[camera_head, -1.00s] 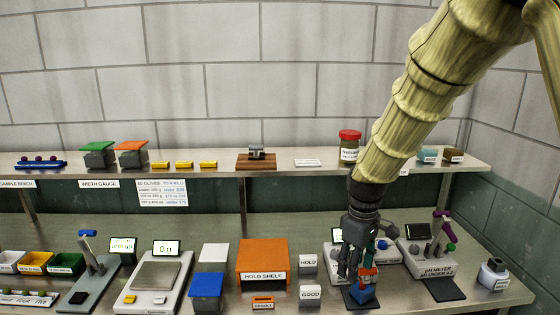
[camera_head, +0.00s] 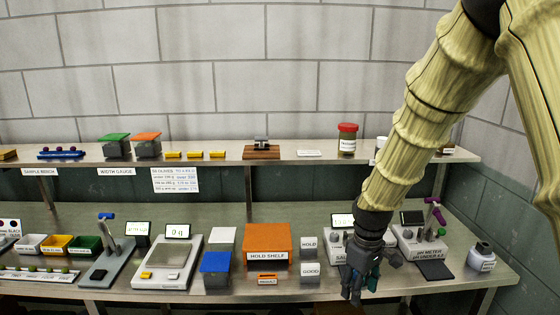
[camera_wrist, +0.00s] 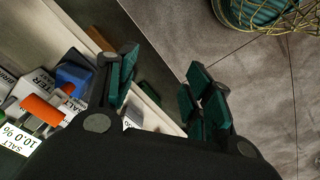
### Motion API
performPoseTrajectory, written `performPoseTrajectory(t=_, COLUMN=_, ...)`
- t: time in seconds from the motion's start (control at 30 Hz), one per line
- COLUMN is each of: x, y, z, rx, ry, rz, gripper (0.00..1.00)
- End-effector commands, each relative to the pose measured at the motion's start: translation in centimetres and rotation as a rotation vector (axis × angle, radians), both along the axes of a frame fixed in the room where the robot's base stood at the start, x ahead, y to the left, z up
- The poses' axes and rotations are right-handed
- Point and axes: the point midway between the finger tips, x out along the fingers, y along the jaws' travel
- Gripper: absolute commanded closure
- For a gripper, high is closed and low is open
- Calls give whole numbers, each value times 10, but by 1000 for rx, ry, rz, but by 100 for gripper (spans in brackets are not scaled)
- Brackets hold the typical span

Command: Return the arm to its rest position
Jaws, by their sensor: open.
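My arm reaches down from the upper right in the head view. My gripper (camera_head: 355,285) hangs at the front edge of the lower bench, in front of the salt meter (camera_head: 343,240), and partly hides it. In the wrist view my gripper (camera_wrist: 160,85) has its green-padded fingers spread wide apart with nothing between them. The salt meter's display (camera_wrist: 18,135) reads 10.0 % at the left of the wrist view.
The steel bench (camera_head: 230,292) holds a scale (camera_head: 168,262), the orange hold shelf (camera_head: 267,240), a pH meter (camera_head: 420,245) and a small bottle (camera_head: 482,256). A raised shelf (camera_head: 330,155) runs behind. A wire basket (camera_wrist: 262,14) stands on the tiled floor, which is otherwise largely open.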

Motion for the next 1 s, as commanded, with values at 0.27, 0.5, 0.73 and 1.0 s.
performPoseTrajectory(t=0.27, x=-23, y=-3, z=-74, rx=4, ry=8, rz=-81, gripper=49)
performPoseTrajectory(t=0.5, x=-71, y=-8, z=-167, rx=9, ry=11, rz=-206, gripper=49)
performPoseTrajectory(t=0.73, x=-130, y=-13, z=-241, rx=10, ry=12, rz=-327, gripper=49)
performPoseTrajectory(t=1.0, x=-212, y=-19, z=-308, rx=8, ry=14, rz=-471, gripper=49)
